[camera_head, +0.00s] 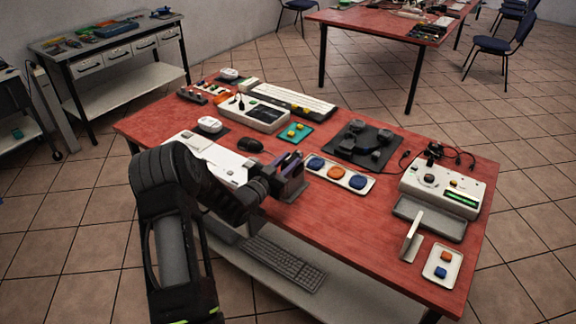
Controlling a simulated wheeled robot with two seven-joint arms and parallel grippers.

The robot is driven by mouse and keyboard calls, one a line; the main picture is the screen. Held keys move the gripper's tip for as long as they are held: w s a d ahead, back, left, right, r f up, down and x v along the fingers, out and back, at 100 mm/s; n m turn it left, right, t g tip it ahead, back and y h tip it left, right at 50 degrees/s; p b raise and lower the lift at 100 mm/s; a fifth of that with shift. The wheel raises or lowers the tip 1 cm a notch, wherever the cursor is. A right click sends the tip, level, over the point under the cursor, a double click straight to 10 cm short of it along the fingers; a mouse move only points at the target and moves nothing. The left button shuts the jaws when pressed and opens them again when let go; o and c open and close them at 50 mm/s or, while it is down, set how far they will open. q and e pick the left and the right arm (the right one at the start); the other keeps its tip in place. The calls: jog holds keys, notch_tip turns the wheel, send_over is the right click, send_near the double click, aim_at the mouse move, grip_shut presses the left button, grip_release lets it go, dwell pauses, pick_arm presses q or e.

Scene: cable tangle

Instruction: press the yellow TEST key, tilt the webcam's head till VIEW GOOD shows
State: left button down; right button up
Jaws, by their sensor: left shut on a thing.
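My left gripper (288,184) is over the near edge of the red table. It is shut on a small dark purplish thing (293,164); its jaws and my arm hide most of it, so I cannot tell what it is. At the right stands a pale test box (412,182) with a lit green display (462,199), too small to read. A small yellowish key (453,184) shows on its face; its label is unreadable. A black device with a cable (433,152) sits at the box's back; I cannot tell if it is the webcam. My right gripper is not in view.
A white tray (361,187) with blue and orange round pieces lies right of my gripper. A black mat (377,137) with dark parts lies behind it. Red tabletop (350,235) is bare between.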

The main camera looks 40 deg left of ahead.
pick_arm(q)
jog(key=c, duration=1.1)
grip_release()
jog(key=shift+s, duration=0.55)
jog(key=s+b, duration=0.2)
jog(key=s, duration=0.4)
jog(key=shift+s+d, duration=0.1)
jog(key=shift+s, duration=0.3)
